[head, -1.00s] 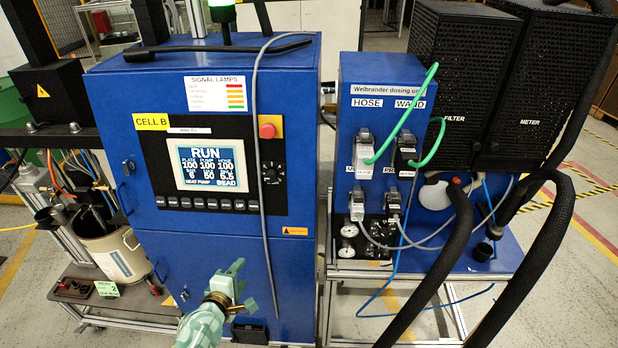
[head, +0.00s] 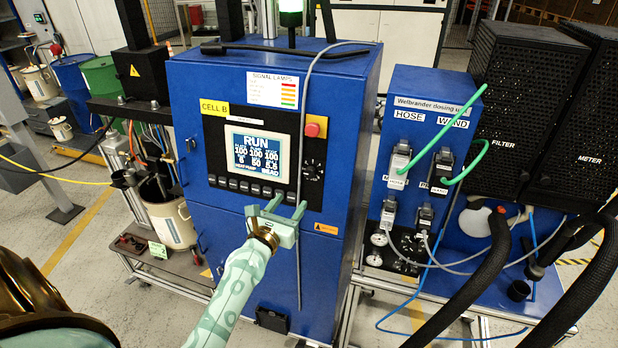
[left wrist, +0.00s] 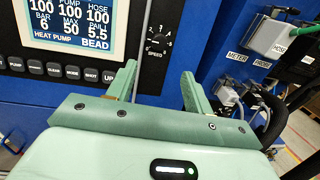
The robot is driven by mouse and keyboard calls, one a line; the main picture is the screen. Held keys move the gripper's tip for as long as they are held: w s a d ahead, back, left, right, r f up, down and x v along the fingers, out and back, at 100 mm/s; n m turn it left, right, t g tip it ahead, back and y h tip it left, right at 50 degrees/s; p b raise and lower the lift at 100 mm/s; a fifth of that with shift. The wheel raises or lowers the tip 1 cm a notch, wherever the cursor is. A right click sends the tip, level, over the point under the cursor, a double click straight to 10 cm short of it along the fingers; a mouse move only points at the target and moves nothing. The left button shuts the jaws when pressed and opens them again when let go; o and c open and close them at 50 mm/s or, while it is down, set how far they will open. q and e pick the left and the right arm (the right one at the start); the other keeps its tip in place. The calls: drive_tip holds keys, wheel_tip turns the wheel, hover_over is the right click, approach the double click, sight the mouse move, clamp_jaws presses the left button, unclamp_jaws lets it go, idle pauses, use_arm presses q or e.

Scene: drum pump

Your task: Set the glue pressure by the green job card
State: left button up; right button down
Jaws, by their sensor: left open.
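The green job card (head: 158,249) lies on the cart shelf at the left of the blue cabinet; its print is too small to read. The control panel's screen (head: 257,153) reads RUN; in the left wrist view the screen (left wrist: 68,25) shows BAR 6, MAX 50 and PAIL 5.5. A row of buttons (head: 253,188) is below it, several labelled in the left wrist view, the rightmost UP (left wrist: 107,76). My left gripper (head: 287,206) is open and empty in front of the panel's lower right; its fingers (left wrist: 157,75) are below the speed dial (left wrist: 157,42). My right gripper is not in view.
A grey cable (head: 299,230) hangs down the cabinet front, passing between my left fingers in the wrist view. A red emergency button (head: 313,130) is right of the screen. The dosing unit (head: 428,95) with plugs and gauges stands right; thick black hoses cross the right foreground.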

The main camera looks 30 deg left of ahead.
sight(309, 175)
use_arm(q)
drive_tip(key=w+b, duration=0.1)
drive_tip(key=w, duration=0.3)
drive_tip(key=w+a, duration=0.1)
drive_tip(key=w, duration=0.2)
drive_tip(key=w+a+b, duration=0.1)
drive_tip(key=w, duration=0.3)
drive_tip(key=shift+w+f+b, duration=0.2)
drive_tip(key=shift+w+b, duration=0.1)
drive_tip(key=shift+b, duration=0.05)
drive_tip(key=shift+w, duration=0.55)
drive_tip(key=shift+a+r, duration=0.1)
drive_tip(key=shift+a, duration=0.05)
drive_tip(key=c, duration=0.9)
drive_tip(key=shift+c, duration=0.3)
